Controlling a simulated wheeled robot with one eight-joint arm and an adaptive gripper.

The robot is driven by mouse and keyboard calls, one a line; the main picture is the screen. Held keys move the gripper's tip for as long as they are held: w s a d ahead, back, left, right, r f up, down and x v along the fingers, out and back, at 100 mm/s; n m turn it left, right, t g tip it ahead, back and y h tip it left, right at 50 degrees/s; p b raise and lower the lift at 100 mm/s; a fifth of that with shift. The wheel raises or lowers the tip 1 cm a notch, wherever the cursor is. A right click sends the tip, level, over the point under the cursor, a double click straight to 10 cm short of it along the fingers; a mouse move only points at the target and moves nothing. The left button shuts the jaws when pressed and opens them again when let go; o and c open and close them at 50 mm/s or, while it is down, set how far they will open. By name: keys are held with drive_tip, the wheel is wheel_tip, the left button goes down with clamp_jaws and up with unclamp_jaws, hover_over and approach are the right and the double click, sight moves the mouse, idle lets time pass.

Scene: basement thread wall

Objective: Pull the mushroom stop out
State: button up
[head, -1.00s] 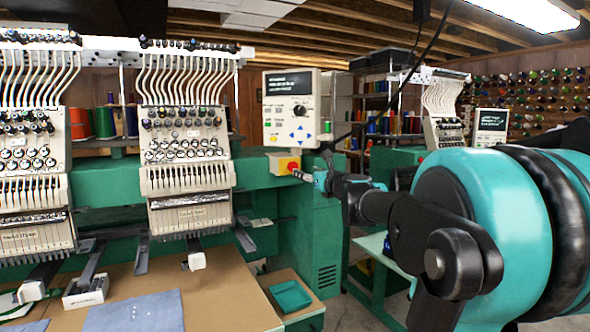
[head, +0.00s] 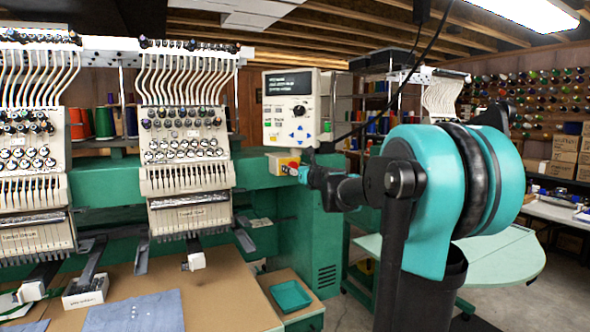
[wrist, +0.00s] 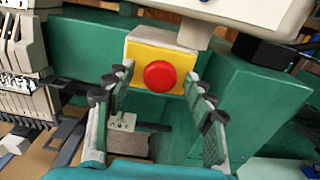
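The mushroom stop (wrist: 159,75) is a round red button on a yellow-faced box (wrist: 178,48) under the control panel. In the wrist view it sits straight ahead, between and beyond my fingers. In the head view the red stop (head: 293,165) shows on the box's right side, partly hidden by my gripper (head: 298,172). My gripper (wrist: 158,104) is open, one finger on each side of the red button in the wrist view. No contact with the button shows. The gap in depth between fingertips and button is hard to judge.
The control panel (head: 291,108) hangs just above the box. Green machine body (head: 310,235) lies below and beside it. Embroidery heads (head: 184,140) stand to the left. A small green tray (head: 291,296) sits on the table corner below. Open floor lies at the right.

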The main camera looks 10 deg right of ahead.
clamp_jaws()
drive_tip(key=shift+s, duration=0.1)
drive_tip(key=shift+s+d+f, duration=0.1)
drive_tip(key=shift+s+d, duration=0.05)
drive_tip(key=shift+s, duration=0.3)
drive_tip(key=shift+o, duration=0.3)
unclamp_jaws()
drive_tip(key=shift+s+d, duration=0.1)
drive_tip(key=shift+s, duration=0.05)
drive_tip(key=v, duration=1.1)
drive_tip(key=shift+s, duration=0.35)
